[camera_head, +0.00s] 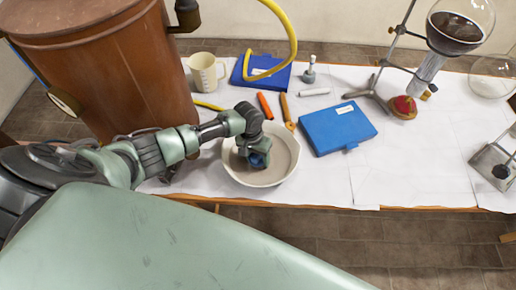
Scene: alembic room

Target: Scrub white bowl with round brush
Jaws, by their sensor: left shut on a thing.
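The white bowl (283,172) is wide and shallow and stands upright near the front edge of the table. My left gripper (257,158) reaches down from the left into the bowl. It is shut on a small dark blue thing (259,160), which looks like the round brush. Most of it is hidden by the fingers, and I cannot tell for certain whether it touches the bowl's inside. My right gripper is not in view.
A copper vessel (105,65) stands left. Behind the bowl are a cream mug (205,73), orange-handled tools (286,108) and blue cases (338,128). A stand with a dark-filled flask (458,28) is at right.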

